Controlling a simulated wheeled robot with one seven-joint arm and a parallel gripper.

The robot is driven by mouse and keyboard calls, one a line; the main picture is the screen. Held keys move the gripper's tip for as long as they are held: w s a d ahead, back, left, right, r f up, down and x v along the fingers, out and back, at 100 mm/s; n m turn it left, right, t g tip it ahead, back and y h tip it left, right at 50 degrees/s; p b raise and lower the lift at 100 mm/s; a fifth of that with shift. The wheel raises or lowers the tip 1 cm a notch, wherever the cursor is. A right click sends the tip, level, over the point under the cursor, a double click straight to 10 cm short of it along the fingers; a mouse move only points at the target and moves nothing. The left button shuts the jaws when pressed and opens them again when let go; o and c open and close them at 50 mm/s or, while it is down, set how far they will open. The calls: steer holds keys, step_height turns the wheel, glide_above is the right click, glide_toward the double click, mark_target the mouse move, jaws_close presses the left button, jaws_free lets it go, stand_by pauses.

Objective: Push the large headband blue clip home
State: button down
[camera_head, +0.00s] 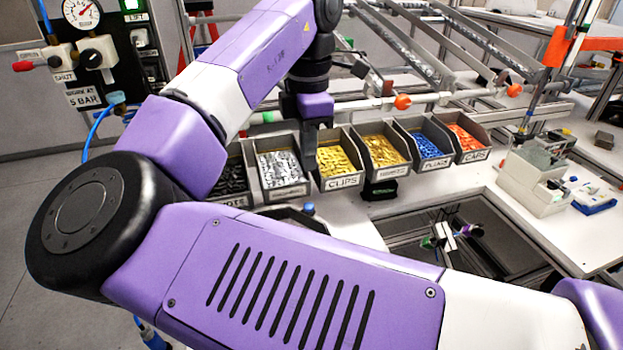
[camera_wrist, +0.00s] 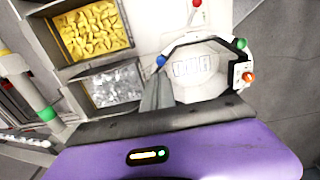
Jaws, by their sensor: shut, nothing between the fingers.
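In the wrist view, a blue clip (camera_wrist: 161,61) sits at the left corner of a dark-edged, many-sided frame (camera_wrist: 176,47) around a pale inside. A green clip (camera_wrist: 240,44) and an orange-red one (camera_wrist: 249,77) sit on its right side. My gripper (camera_wrist: 160,75) is shut and empty; its fingertips appear close to the blue clip, and I cannot tell if they touch it. In the head view, my gripper (camera_head: 311,150) points down over the bins. A small blue piece (camera_head: 308,208) shows there beside a dark rim, mostly hidden by my arm.
A row of bins holds silver pieces (camera_head: 281,171), yellow clips (camera_head: 336,160), blue plugs (camera_head: 429,146) and orange caps (camera_head: 466,138). A red-topped piece (camera_wrist: 197,4) stands beyond the frame. Rails cross behind the bins. A white box (camera_head: 532,181) stands at the right.

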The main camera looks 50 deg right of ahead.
steer(key=shift+r, duration=2.2)
